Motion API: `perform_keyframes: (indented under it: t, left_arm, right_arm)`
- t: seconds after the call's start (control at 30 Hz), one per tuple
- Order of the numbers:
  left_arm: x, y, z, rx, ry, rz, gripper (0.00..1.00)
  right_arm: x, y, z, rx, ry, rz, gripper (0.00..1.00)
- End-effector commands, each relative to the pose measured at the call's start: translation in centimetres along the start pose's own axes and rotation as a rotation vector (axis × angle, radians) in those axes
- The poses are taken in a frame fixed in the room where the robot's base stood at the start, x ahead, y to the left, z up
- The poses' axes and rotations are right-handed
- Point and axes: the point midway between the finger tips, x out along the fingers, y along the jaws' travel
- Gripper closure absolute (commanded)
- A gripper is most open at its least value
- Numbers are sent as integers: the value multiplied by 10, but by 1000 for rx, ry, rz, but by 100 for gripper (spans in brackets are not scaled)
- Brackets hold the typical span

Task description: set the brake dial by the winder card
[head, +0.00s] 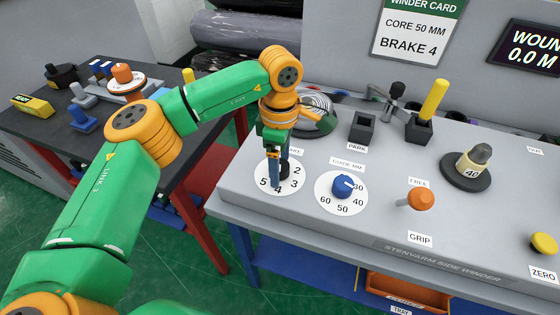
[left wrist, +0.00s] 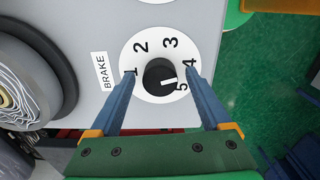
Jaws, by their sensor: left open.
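The winder card (head: 417,30) on the back panel reads "CORE 50 MM" and "BRAKE 4". The brake dial (head: 268,183) is a white disc marked 1 to 5; it also shows in the left wrist view (left wrist: 150,97). Its black knob (left wrist: 158,74) has a white pointer mark aimed close to the 5. My left gripper (left wrist: 160,72) is open, its blue fingers on either side of the knob with visible gaps. In the head view my left gripper (head: 278,170) points down over the dial and hides part of it. My right gripper is out of view.
Farther right are an orange-knobbed grip lever (head: 420,199), a roll core marked 40 (head: 472,163) and a yellow zero button (head: 544,243). A yellow stick (head: 433,98) stands in a black holder behind.

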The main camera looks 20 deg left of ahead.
Motion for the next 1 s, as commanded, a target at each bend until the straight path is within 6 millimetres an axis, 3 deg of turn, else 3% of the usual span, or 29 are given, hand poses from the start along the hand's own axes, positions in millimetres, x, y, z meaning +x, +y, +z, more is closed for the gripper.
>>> perform_keyframes:
  t: [0.1,0.3,0.43,1.0]
  left_arm:
    - [-8,1,0,0,-1,3,19]
    - [-52,1,0,-1,-1,4,19]
    - [-68,0,0,0,0,1,19]
    - [-71,0,0,0,0,0,19]
  right_arm:
    - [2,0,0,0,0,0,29]
    - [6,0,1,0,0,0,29]
    - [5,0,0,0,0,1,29]
    - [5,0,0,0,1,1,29]
